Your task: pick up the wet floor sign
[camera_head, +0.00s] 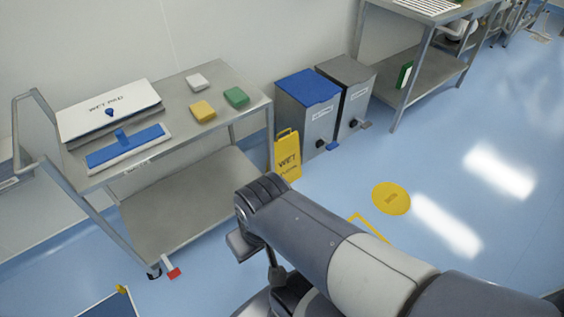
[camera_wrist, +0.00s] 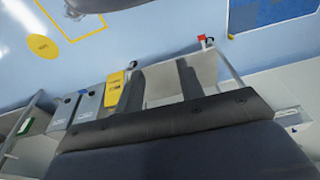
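The yellow wet floor sign (camera_head: 287,156) stands upright on the blue floor, between the cart's right end and the blue-lidded bin. In the wrist view, which is upside down, the sign (camera_wrist: 114,90) shows left of the left finger, beside the bins. My gripper (camera_wrist: 160,72) is open, with its two dark fingers apart and nothing seen between them but the cart behind. The sign looks some way off from the fingers.
A steel cart (camera_head: 185,125) on the left bears a white box, a blue flat mop and coloured blocks. A blue-lidded bin (camera_head: 307,105) and a grey-lidded bin (camera_head: 350,90) stand by the wall. A yellow floor disc (camera_head: 391,198) lies flat on open floor at right.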

